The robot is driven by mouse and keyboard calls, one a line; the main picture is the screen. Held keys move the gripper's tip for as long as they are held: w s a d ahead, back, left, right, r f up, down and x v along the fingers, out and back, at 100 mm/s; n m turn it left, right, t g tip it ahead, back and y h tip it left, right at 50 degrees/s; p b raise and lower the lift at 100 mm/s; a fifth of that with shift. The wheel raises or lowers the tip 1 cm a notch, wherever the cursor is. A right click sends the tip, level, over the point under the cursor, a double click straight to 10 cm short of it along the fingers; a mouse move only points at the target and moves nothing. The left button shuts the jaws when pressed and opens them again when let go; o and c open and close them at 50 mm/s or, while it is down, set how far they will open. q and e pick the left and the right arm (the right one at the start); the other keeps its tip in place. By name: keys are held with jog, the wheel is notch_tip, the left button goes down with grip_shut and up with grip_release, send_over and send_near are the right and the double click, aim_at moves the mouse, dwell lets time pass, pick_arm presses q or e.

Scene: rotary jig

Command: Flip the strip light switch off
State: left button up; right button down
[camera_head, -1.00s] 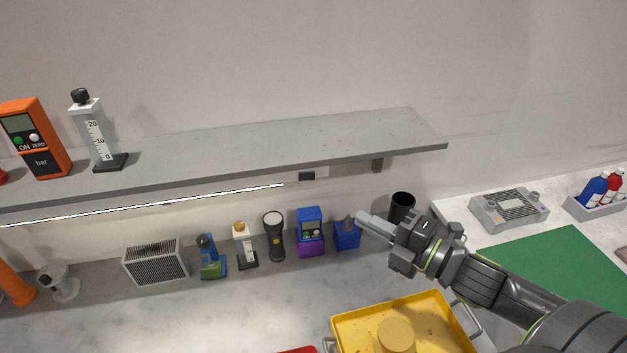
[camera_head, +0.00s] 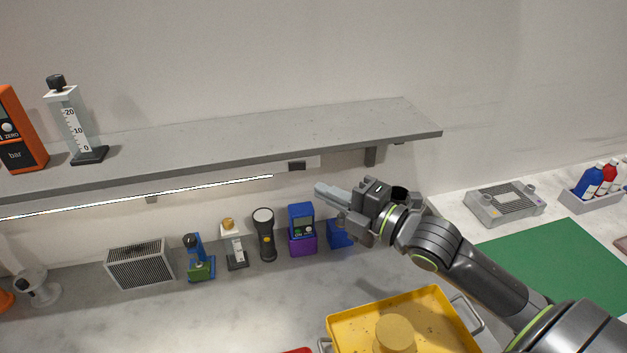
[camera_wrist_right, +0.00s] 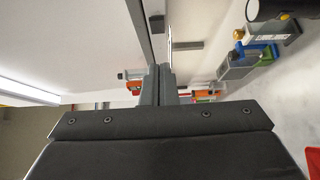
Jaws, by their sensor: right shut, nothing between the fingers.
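The strip light (camera_head: 140,197) is a thin, bright, lit bar under the front of the grey shelf. The switch (camera_head: 297,166) looks like a small dark box on a light plate under the shelf, just right of the strip's end; its rocker position is too small to tell. My right gripper (camera_head: 320,189) is shut and empty, its fingers pointing left, a little below and right of the switch in the picture. In the right wrist view its closed fingertips (camera_wrist_right: 158,71) point along the shelf's underside. My left gripper is not in view.
The grey shelf (camera_head: 240,138) hangs just above my right gripper, with a bracket (camera_head: 371,156) close behind. Below stand a torch (camera_head: 264,236), a blue and purple device (camera_head: 302,232) and a blue block (camera_head: 338,236). A yellow tray (camera_head: 440,312) lies in front.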

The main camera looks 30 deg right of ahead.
aim_at(300, 167)
jog(key=w+p, duration=0.1)
jog(key=w, duration=0.5)
jog(key=shift+d+p, duration=0.2)
jog(key=shift+p, duration=0.2)
jog(key=shift+w, duration=0.1)
jog(key=shift+w+d+f+b, duration=0.1)
jog(key=shift+w+f+b, duration=0.05)
jog(key=shift+b, duration=0.45)
jog(key=shift+w, duration=0.1)
